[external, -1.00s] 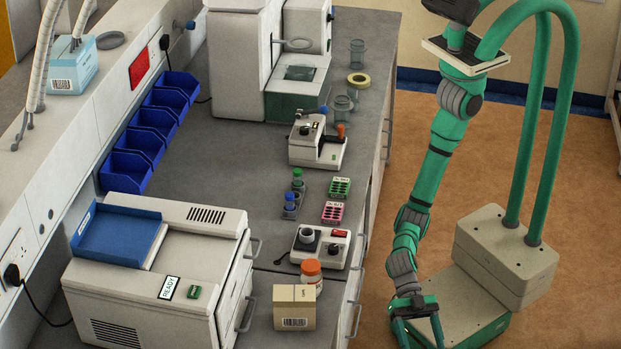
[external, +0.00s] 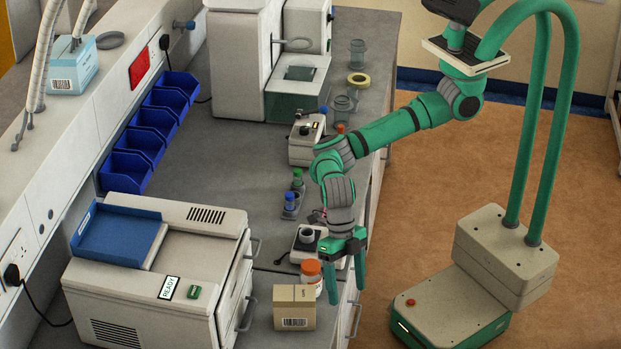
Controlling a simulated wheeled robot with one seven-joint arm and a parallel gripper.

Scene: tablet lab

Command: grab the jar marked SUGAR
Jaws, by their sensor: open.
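A jar with an orange lid (external: 311,267) stands near the front edge of the bench, partly hidden by a cardboard box (external: 295,308). No SUGAR marking can be read on it. It is the only lidded jar I can make out on the bench. My gripper (external: 347,293) is open and points down, just right of the jar at the bench edge. Its left finger appears close beside the jar; I cannot tell if it touches. Nothing shows between the fingers.
A small device with a dark knob and round cup (external: 307,236) stands behind the jar. A large white machine marked READY (external: 200,262) is to the left. Two capped bottles (external: 291,200) and another small instrument (external: 302,150) stand further back. Bench drawers with handles face the floor.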

